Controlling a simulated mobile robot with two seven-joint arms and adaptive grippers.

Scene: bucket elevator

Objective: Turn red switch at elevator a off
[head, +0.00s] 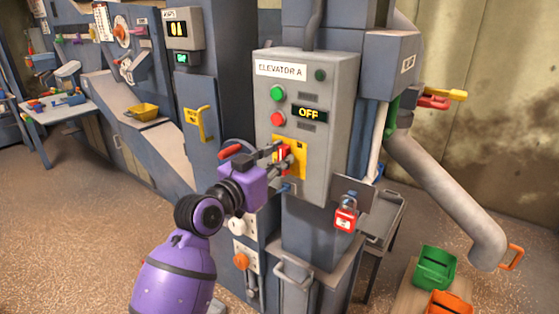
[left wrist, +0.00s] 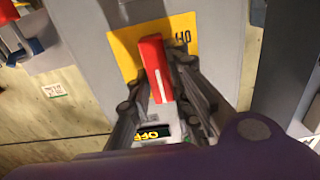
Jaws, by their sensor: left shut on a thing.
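The grey control box marked ELEVATOR A (head: 332,92) stands upright in the middle of the head view. Its dark display (head: 309,113) reads OFF in yellow. The red switch (head: 284,153) sits on a yellow plate (head: 299,146) low on the box front. In the left wrist view, the red switch handle (left wrist: 152,62) stands between my fingers, in front of the yellow plate (left wrist: 124,42). My left gripper (head: 277,154) is shut on the handle, with a finger on each side. The fingers partly hide the switch and the plate. My right gripper is not in view.
A green button (head: 277,93) and a red button (head: 278,118) sit on the box above the switch. A red padlock (head: 345,216) hangs at lower right. A wide grey pipe (head: 440,185) runs down on the right. Green (head: 434,270) and orange (head: 449,303) bins stand below it.

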